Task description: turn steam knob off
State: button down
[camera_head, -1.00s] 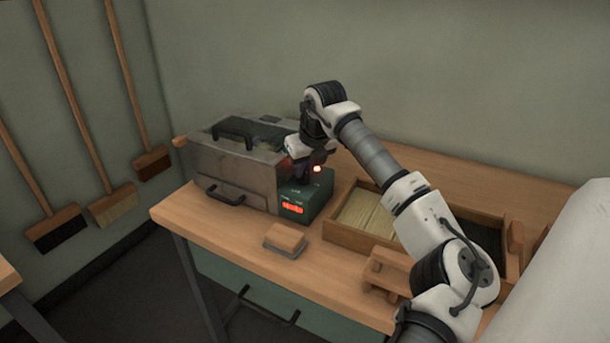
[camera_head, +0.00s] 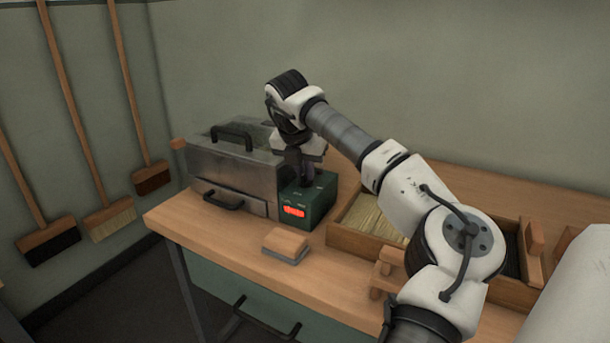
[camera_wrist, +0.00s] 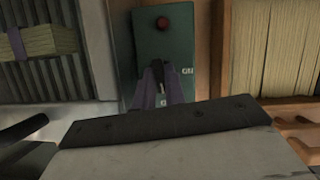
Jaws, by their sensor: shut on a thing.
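The green control box (camera_head: 322,196) stands on the bench at the right end of the metal steam box (camera_head: 232,162). Its front shows a lit red display (camera_head: 293,211). My gripper (camera_head: 302,180) points down onto the top of the control box. In the wrist view my gripper (camera_wrist: 160,88) is shut on the steam knob, which is mostly hidden between the fingers. Small white labels (camera_wrist: 187,71) lie beside the fingers on the green top (camera_wrist: 143,47). A dark red round lamp (camera_wrist: 161,23) sits at the far end of that top.
A wooden tray (camera_head: 352,240) of pale bristles stands right of the control box. A wood-backed block (camera_head: 286,245) lies in front. A bundle of bristles (camera_wrist: 40,42) with a purple band lies on slats at left. Brooms (camera_head: 110,217) hang on the left wall.

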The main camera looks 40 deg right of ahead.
jog(key=shift+m+g, duration=0.3)
jog(key=shift+m, duration=0.3)
jog(key=shift+m+b, duration=0.3)
jog(key=c, duration=1.5)
grip_release()
jog(key=shift+o, duration=0.2)
jog(key=shift+r, duration=0.1)
jog(key=p+v, duration=0.5)
jog(key=v, duration=0.8)
jog(key=shift+a+r, duration=0.25)
jog(key=shift+r, duration=0.05)
jog(key=shift+w, duration=0.1)
